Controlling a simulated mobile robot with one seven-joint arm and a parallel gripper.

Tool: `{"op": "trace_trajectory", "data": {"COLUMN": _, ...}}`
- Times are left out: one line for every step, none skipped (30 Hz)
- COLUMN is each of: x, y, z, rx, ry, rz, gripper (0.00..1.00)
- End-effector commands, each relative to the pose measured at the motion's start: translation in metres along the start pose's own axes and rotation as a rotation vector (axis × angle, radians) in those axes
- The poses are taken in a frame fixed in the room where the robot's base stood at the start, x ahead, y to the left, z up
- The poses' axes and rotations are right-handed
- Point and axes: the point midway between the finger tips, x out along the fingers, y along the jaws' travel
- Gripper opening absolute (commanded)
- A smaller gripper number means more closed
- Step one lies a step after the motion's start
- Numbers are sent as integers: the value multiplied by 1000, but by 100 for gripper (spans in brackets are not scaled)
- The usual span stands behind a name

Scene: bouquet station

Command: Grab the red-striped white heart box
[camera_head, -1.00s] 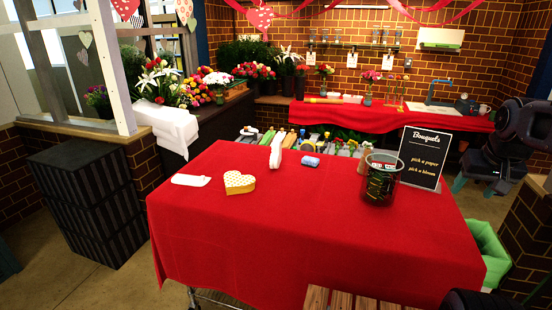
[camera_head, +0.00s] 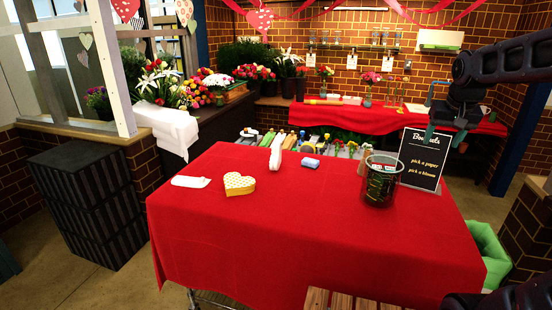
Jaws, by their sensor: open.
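One heart-shaped box (camera_head: 239,184) sits on the left part of the red-covered table. It looks yellow at the sides, with a pale yellow, dotted top. I see no red stripes on it, and no red-striped white heart box shows elsewhere. My gripper (camera_head: 443,137) is at the right, hanging from my dark arm with its teal fingers apart and nothing seen between them. It appears in front of the sign's top edge, far to the right of the heart box and clear of it.
The red-covered table (camera_head: 300,240) has a dark mesh bin (camera_head: 380,183) and a black sign (camera_head: 421,165) at right. The table's front is clear.

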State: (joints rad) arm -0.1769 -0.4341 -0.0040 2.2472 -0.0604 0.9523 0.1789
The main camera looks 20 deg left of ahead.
Motion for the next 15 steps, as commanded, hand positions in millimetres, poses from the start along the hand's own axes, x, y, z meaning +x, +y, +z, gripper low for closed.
{"op": "trace_trajectory", "data": {"x": 3, "y": -10, "z": -17, "rx": -6, "ry": -5, "rz": -2, "gripper": 60}}
{"op": "trace_trajectory", "data": {"x": 5, "y": -16, "z": -26, "rx": -7, "ry": -6, "rz": -3, "gripper": 60}}
{"op": "trace_trajectory", "data": {"x": 7, "y": -23, "z": -38, "rx": -8, "ry": -7, "rz": -4, "gripper": 60}}
{"op": "trace_trajectory", "data": {"x": 9, "y": -29, "z": -48, "rx": -9, "ry": -8, "rz": -5, "gripper": 60}}
{"op": "trace_trajectory", "data": {"x": 11, "y": -35, "z": -56, "rx": -11, "ry": -9, "rz": -5, "gripper": 60}}
{"op": "trace_trajectory", "data": {"x": 14, "y": -43, "z": -68, "rx": -11, "ry": -10, "rz": -6, "gripper": 60}}
{"op": "trace_trajectory", "data": {"x": 16, "y": -50, "z": -77, "rx": -13, "ry": -11, "rz": -6, "gripper": 60}}
{"op": "trace_trajectory", "data": {"x": 19, "y": -56, "z": -85, "rx": -14, "ry": -11, "rz": -6, "gripper": 60}}
{"op": "trace_trajectory", "data": {"x": 22, "y": -66, "z": -97, "rx": -15, "ry": -12, "rz": -7, "gripper": 60}}
{"op": "trace_trajectory", "data": {"x": 25, "y": -73, "z": -105, "rx": -17, "ry": -13, "rz": -8, "gripper": 60}}
{"op": "trace_trajectory", "data": {"x": 28, "y": -80, "z": -113, "rx": -17, "ry": -14, "rz": -8, "gripper": 60}}
{"op": "trace_trajectory", "data": {"x": 32, "y": -91, "z": -123, "rx": -19, "ry": -14, "rz": -9, "gripper": 60}}
{"op": "trace_trajectory", "data": {"x": 36, "y": -99, "z": -131, "rx": -20, "ry": -15, "rz": -9, "gripper": 60}}
{"op": "trace_trajectory", "data": {"x": 40, "y": -107, "z": -138, "rx": -21, "ry": -15, "rz": -9, "gripper": 60}}
{"op": "trace_trajectory", "data": {"x": 45, "y": -118, "z": -148, "rx": -24, "ry": -15, "rz": -9, "gripper": 60}}
